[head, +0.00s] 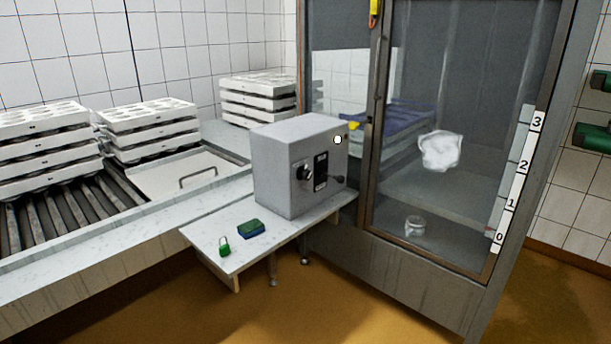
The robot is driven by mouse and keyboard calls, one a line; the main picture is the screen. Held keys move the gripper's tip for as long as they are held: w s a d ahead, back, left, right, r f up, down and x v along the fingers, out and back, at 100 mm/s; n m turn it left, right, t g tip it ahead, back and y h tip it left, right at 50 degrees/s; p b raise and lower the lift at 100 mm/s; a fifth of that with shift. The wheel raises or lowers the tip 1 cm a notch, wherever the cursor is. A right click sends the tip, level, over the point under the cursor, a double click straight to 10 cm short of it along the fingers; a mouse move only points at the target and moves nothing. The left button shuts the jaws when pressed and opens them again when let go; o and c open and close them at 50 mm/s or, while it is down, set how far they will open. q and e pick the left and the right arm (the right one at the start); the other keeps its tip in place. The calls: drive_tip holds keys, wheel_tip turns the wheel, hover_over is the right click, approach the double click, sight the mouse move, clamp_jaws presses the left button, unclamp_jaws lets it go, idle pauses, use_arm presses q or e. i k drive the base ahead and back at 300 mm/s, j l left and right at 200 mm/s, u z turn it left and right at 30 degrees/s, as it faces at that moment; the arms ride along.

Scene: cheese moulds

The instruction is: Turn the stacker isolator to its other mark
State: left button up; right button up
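A grey box (268,172) stands on a small pale side shelf in the middle of the head view. Its front carries a round black rotary knob (304,173), which looks like the isolator. Beside the knob is a black plate (320,172) with pale markings, too small to read. A small dark lever (338,178) sticks out to the right of the plate. I cannot tell which mark the knob points to. Neither of my grippers shows in this view.
A green padlock (224,248) and a green-blue block (251,229) lie on the shelf (206,241) before the box. White mould stacks (150,127) stand at left. A glazed cabinet (380,250) with a numbered strip stands close on the right. Floor is clear in front.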

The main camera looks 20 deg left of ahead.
sight(303, 173)
drive_tip(key=i+u, duration=0.1)
drive_tip(key=u, duration=0.4)
drive_tip(key=i+l+u, duration=0.35)
drive_tip(key=l, duration=0.25)
drive_tip(key=i+l+u, duration=0.3)
drive_tip(key=l, duration=0.4)
